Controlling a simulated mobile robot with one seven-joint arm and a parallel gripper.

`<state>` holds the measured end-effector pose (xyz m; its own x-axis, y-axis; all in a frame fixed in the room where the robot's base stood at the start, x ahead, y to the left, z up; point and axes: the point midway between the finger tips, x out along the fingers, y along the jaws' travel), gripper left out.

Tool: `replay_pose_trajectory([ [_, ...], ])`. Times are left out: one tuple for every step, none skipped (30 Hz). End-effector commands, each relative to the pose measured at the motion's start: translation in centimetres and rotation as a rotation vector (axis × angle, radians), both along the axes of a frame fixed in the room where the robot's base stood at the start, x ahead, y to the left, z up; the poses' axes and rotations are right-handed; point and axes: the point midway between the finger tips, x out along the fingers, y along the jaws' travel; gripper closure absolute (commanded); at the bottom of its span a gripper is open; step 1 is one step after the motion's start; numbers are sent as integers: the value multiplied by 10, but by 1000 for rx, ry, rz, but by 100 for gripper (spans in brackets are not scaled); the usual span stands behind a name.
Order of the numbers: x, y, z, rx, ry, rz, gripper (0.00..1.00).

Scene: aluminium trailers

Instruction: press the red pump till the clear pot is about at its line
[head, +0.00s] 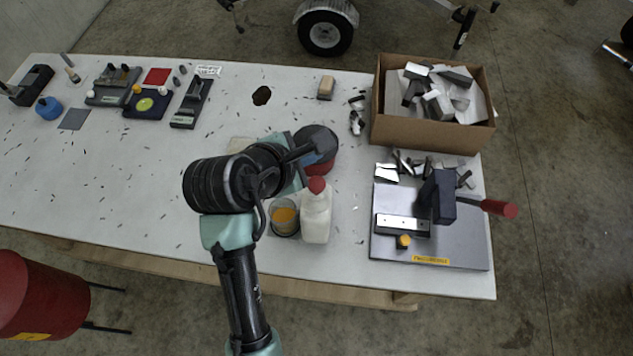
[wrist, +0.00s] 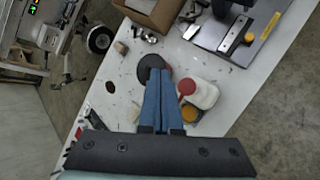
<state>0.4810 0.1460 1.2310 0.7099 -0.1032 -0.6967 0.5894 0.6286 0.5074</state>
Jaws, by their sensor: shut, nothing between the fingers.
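A white bottle (head: 316,222) with a red pump (head: 316,185) on top stands upright on the table. The red pump also shows in the wrist view (wrist: 186,87), just right of my fingertips. The clear pot (head: 284,230) stands beside the bottle, to its left in the head view, with orange-yellow content in it. I cannot make out its line or the exact level. My gripper (wrist: 155,72) is shut and empty, with its blue fingers together. In the wrist view the fingertips overlap a dark round top, to the left of the pump. The fingertips are hard to make out in the head view.
A dark-topped red container (head: 320,168) stands behind the bottle. To the right are a grey plate with a red-handled clamp (head: 500,209) and a cardboard box (head: 420,131) of metal offcuts. Tools lie at the far left. The table's left middle (head: 110,185) is mostly clear.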

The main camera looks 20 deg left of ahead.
Motion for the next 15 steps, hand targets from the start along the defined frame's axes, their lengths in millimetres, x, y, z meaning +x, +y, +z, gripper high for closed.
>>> replay_pose_trajectory([
  [0, 0, -10, 1, -1, 0, 100],
  [0, 0, -13, 1, -2, 0, 100],
  [0, 0, -18, 1, -2, 0, 100],
  [0, 0, -21, 1, -2, 0, 100],
  [0, 0, -24, 1, -2, 0, 100],
  [0, 0, -29, 1, -2, 0, 100],
  [0, 0, -33, 1, -2, 1, 100],
  [0, 1, -36, 1, 0, 1, 100],
  [0, 1, -40, 1, -1, 2, 100],
  [0, 1, -44, 1, -1, 2, 100],
  [0, 1, -47, 1, -1, 2, 100],
  [0, 1, -51, 0, -1, 2, 100],
  [0, 0, -54, 1, -2, 1, 100],
  [0, 0, -57, 0, -1, 1, 100],
  [0, 0, -60, -1, 2, 0, 100],
])
